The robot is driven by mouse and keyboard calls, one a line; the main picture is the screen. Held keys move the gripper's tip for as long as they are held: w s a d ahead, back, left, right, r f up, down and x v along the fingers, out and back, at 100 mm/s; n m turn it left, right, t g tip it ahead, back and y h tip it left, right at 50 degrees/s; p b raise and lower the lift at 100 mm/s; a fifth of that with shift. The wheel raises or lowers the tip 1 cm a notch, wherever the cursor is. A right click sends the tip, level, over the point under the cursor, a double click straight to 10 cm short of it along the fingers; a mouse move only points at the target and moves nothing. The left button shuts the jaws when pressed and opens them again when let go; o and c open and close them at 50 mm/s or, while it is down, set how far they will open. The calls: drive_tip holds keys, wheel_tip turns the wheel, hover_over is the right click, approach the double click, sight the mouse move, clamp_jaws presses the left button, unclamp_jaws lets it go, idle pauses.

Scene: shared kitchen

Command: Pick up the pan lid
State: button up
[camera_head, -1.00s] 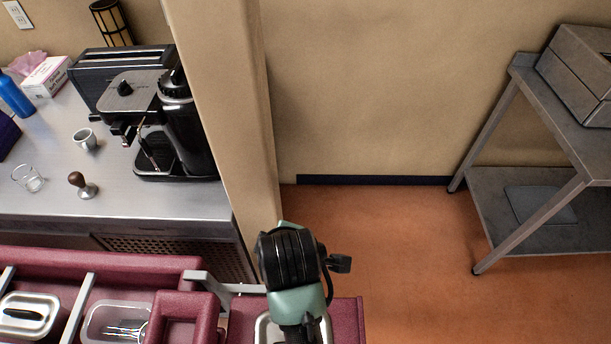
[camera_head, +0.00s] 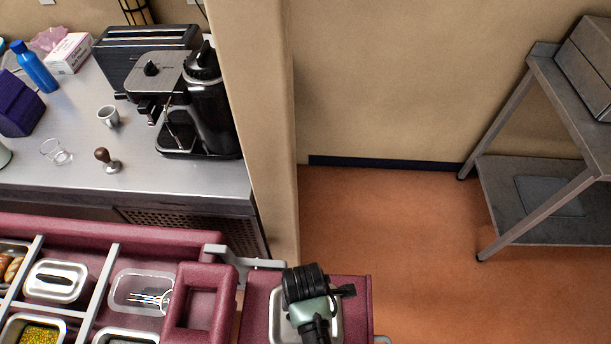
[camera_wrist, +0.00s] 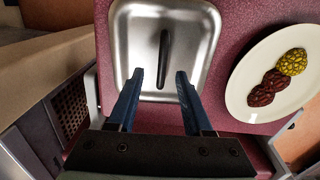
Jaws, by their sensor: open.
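A square metal pan lid (camera_wrist: 135,30) with a long dark handle (camera_wrist: 164,52) lies on the dark red surface (camera_wrist: 235,25) in the wrist view. My gripper (camera_wrist: 159,73) is open and empty. Its two blue fingers point toward the lid, one on each side of the handle's line. I cannot tell how high the fingertips are above it. In the head view my arm covers most of this lid, whose metal edge (camera_head: 276,326) shows beside it. A second pan lid (camera_head: 57,281) with a black handle sits in the dark red counter at lower left.
A white oval plate (camera_wrist: 245,98) with meat pieces and a yellow food lies right of the lid. Metal containers, a clear bin (camera_head: 140,291) and a raised red frame (camera_head: 227,300) are to the left. A coffee machine (camera_head: 205,105) stands on the back counter.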

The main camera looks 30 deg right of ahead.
drive_tip(key=shift+s+f, duration=0.2)
drive_tip(key=shift+f, duration=1.8)
clamp_jaws()
